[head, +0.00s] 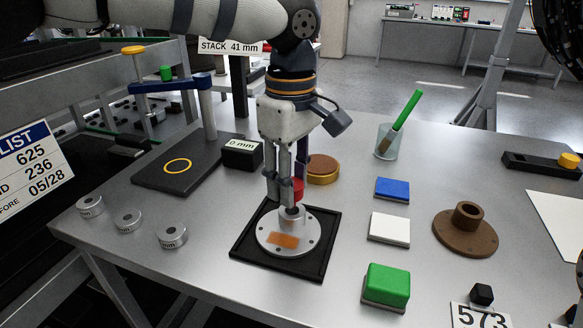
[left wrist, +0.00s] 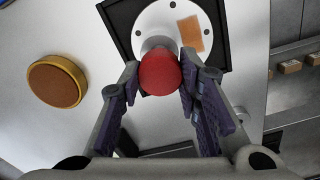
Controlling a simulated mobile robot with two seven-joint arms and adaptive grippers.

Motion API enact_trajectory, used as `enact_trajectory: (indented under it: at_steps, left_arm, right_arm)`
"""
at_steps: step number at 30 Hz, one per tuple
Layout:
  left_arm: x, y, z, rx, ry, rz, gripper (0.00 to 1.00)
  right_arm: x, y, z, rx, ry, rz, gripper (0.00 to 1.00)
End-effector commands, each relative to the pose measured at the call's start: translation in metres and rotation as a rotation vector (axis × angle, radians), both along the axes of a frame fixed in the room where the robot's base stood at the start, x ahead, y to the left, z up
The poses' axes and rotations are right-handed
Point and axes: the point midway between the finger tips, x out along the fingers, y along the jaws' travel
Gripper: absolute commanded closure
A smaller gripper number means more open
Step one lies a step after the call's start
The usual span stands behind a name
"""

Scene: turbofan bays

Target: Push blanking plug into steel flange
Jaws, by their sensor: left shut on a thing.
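My left gripper (head: 285,192) points straight down over the flange and is shut on a red blanking plug (head: 298,188). In the left wrist view the plug (left wrist: 160,73) sits between the two fingertips (left wrist: 160,84). The steel flange (head: 309,239) is a silver disc with bolt holes, a raised hub and an orange patch. It lies in a black square tray (head: 239,252). The plug is right at the hub's top; its lower end is hidden, so I cannot tell whether it touches or enters the bore. My right gripper is not in view.
A brown flange (head: 465,241), a green block (head: 386,283), and white and blue pads (head: 390,227) stand to the right. A round brown-topped tin (head: 323,169) is just behind the gripper. Several silver rings (head: 172,236) and a dark stand (head: 155,175) are left.

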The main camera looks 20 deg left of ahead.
Motion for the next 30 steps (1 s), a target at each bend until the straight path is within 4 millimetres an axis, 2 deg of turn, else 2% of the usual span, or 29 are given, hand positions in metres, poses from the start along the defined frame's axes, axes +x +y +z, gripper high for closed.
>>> enact_trajectory:
  at_steps: [30]
  left_arm:
    - [-0.0005, -0.0013, -0.0013, 0.0, -0.002, 0.0, 0.84]
  right_arm:
    - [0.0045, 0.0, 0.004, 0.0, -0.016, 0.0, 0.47]
